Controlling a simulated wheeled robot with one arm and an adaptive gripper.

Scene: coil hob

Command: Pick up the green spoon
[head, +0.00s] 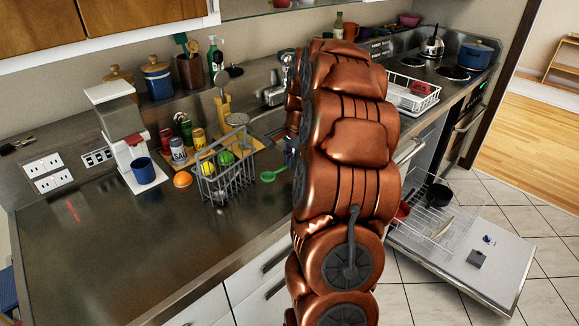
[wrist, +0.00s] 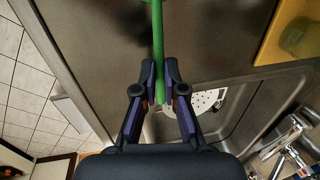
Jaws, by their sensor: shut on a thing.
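The green spoon (head: 272,174) shows in the head view just left of my arm, over the counter by the sink. In the wrist view its green handle (wrist: 158,45) runs up from between the fingers, and its bowl is mostly cut off at the top edge. My gripper (wrist: 160,78) is shut on the handle end. In the head view the gripper is mostly hidden behind my arm. I cannot tell whether the spoon touches the counter.
A wire basket with fruit (head: 224,178) stands left of the spoon. An orange (head: 182,180) and a blue mug (head: 144,171) are farther left. The sink strainer (wrist: 208,101) lies beyond the fingers. The dishwasher door (head: 480,262) is open at right. The left front counter is clear.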

